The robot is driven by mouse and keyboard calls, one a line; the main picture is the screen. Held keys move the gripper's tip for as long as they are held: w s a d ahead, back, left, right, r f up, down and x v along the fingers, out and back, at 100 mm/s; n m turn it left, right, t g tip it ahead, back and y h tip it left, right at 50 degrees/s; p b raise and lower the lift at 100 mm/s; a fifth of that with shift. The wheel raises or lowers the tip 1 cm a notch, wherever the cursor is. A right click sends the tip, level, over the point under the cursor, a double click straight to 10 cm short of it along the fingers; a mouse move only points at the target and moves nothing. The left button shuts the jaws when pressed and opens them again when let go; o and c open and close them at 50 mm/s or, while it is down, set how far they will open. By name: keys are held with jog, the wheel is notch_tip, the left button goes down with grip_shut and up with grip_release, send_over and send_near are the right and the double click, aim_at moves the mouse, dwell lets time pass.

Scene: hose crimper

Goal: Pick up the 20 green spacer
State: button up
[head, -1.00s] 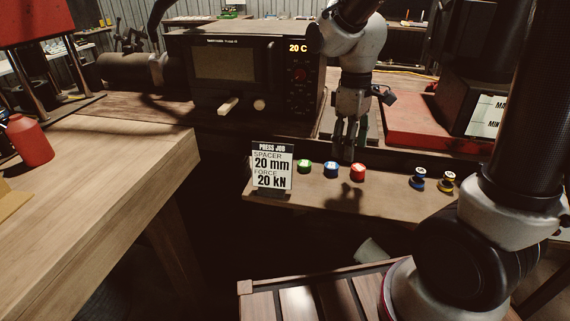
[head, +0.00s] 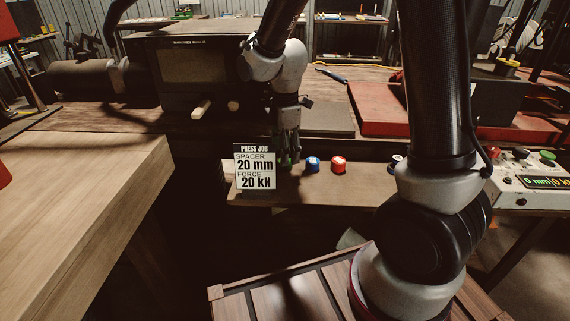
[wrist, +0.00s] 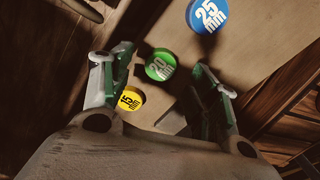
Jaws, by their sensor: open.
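The green spacer (wrist: 160,66), marked 20 mm, lies on a wooden shelf in the wrist view. My gripper (wrist: 161,60) is open, with one finger on each side of the spacer in the picture; contact cannot be seen. In the head view my gripper (head: 289,155) points down over the shelf, just right of the press job card. The fingers largely hide the green spacer there.
A yellow 15 mm spacer (wrist: 130,98) is close beside the left finger. A blue 25 mm spacer (wrist: 207,14) lies beyond the green one. A red spacer (head: 338,165) and the PRESS JOB card (head: 255,166), reading 20 mm and 20 kN, stand on the shelf (head: 330,192).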

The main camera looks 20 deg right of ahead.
jog(key=shift+f, duration=1.4)
jog(key=c, duration=1.2)
jog(key=shift+r, duration=0.15)
